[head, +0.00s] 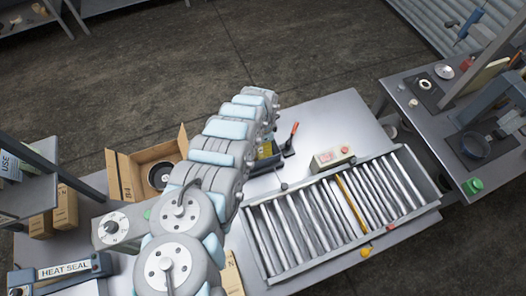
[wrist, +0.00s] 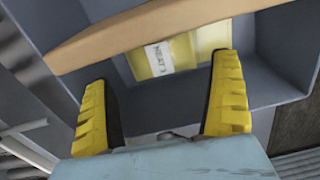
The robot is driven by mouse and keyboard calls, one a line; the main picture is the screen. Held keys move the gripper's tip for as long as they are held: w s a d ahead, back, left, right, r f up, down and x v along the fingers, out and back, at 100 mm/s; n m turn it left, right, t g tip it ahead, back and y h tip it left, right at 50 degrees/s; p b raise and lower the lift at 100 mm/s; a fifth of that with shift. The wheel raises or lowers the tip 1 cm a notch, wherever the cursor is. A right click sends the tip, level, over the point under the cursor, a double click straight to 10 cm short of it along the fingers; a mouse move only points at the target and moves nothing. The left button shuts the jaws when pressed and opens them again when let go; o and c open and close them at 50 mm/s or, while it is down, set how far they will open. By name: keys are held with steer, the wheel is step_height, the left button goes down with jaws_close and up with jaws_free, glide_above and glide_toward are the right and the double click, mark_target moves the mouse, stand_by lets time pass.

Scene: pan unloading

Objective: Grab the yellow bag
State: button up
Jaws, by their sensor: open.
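A pale yellow bag (wrist: 183,55) with a white printed label lies in a grey-blue bin in the wrist view. A tan bar crosses in front of its upper part. My gripper (wrist: 163,72) is open, with one yellow finger on each side of the bag in the picture. Nothing is held between the fingers. I cannot tell how far the fingertips are from the bag.
The bin walls (wrist: 285,50) stand close around the fingers. In the head view, an open cardboard box (head: 124,178) is left of my arm, and a roller tray (head: 262,262) is to the right. A red-handled tool (head: 291,137) stands on the metal table (head: 340,118).

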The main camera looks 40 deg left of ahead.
mark_target(261, 145)
steer(key=shift+f+b, duration=2.3)
steer(key=shift+f, duration=0.6)
steer(key=shift+r, duration=0.1)
steer(key=c, duration=1)
